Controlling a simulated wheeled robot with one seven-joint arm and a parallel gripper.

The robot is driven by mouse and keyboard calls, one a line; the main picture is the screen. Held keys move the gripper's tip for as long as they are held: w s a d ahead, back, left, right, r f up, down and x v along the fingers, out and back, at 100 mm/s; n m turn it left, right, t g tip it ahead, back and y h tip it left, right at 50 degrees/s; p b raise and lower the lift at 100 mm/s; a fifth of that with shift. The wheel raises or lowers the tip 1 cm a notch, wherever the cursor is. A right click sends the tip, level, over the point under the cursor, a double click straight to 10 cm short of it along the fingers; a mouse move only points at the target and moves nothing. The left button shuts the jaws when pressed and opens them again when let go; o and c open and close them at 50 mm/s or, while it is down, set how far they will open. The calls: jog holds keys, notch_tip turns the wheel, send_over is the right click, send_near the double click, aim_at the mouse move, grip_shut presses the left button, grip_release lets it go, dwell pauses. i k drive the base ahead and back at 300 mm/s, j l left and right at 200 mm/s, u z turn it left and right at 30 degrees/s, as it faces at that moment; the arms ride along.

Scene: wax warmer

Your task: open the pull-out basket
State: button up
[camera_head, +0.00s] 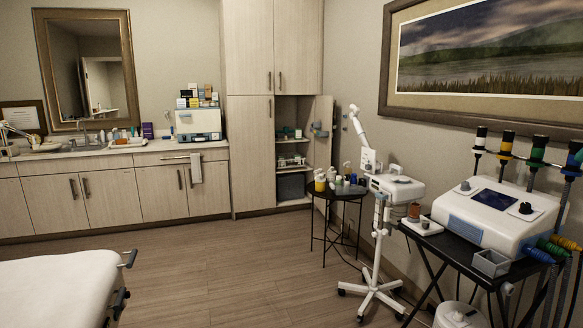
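A tall wood cabinet (253,150) stands at the back, its lower right door (323,135) swung open. Inside are shelves with small items and, at the bottom, a dark grey box-like bin (291,186). The bin appears to sit inside the cabinet; I cannot tell for sure whether it is the pull-out basket. No other clear basket shows. My gripper is not in view.
A small round black table (342,190) with bottles stands right of the open cabinet. A white wheeled stand (369,285) and a black cart (450,245) line the right wall. A white bed (60,290) is at lower left. The middle floor (215,262) is clear.

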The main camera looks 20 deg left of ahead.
aim_at(287, 161)
jog(key=i+j+u, duration=0.15)
jog(key=i+u, duration=0.2)
jog(key=i+j+u, duration=0.15)
jog(key=u, duration=0.2)
jog(key=i+j+u, duration=0.1)
jog(key=i+u, duration=0.25)
jog(key=i, duration=0.2)
jog(key=i+u, duration=0.35)
jog(key=i, duration=0.25)
jog(key=i+u, duration=0.1)
jog(key=i, duration=0.9)
jog(key=i+l, duration=0.15)
jog(key=i, duration=0.85)
jog(key=i+j+u, duration=0.1)
jog(key=i, duration=0.95)
jog(key=i+j, duration=0.2)
jog(key=i, duration=0.8)
jog(key=i+l+z, duration=0.15)
jog(key=i+z, duration=0.35)
jog(key=i, duration=0.15)
jog(key=i+j+z, duration=0.1)
jog(key=i+z, duration=0.4)
jog(key=i, duration=0.15)
jog(key=i+j+z, duration=0.35)
jog(key=i+z, duration=0.15)
jog(key=i, duration=0.15)
jog(key=i+j+z, duration=0.15)
jog(key=i, duration=0.25)
jog(key=i+l, duration=0.15)
jog(key=i, duration=0.25)
